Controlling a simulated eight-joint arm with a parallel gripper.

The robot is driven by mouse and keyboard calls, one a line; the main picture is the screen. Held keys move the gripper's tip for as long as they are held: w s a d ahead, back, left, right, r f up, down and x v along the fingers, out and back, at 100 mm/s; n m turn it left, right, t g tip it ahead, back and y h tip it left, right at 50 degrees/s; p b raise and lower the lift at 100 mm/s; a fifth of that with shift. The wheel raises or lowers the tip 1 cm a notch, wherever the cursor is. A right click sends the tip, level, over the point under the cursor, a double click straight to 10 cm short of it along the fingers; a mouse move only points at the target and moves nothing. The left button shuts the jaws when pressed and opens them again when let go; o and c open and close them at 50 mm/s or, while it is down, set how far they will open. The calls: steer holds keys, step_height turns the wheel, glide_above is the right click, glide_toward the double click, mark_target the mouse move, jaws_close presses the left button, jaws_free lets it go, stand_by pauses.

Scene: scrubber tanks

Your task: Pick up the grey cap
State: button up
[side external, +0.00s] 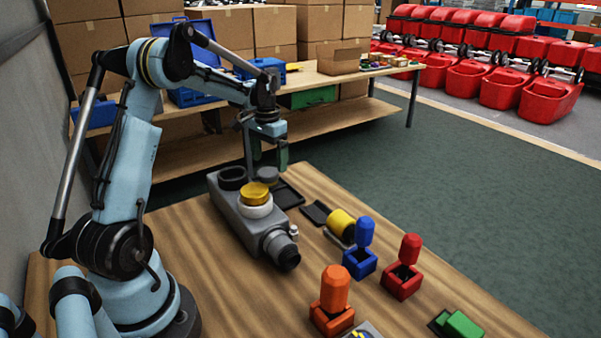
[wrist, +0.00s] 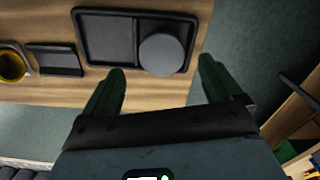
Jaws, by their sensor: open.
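The grey cap (wrist: 161,54) is a round disc at the right end of a black tray (wrist: 107,38) in the wrist view. In the side view the cap (side external: 267,174) sits behind the yellow cap, by the tray (side external: 290,196). My gripper (wrist: 162,78) is open, and its two dark green fingers point toward the cap, one on each side of it in the picture. In the side view my gripper (side external: 268,165) hangs just above the cap. Nothing is between the fingers, and whether they touch the cap cannot be told.
A grey tank (side external: 237,213) with black, yellow and white round parts stands left of the tray. A green block (side external: 463,324) lies at the front.

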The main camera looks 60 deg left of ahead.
mark_target(269, 171)
step_height(269, 171, down, 5)
steer(key=shift+a, duration=0.15)
steer(key=c, duration=1)
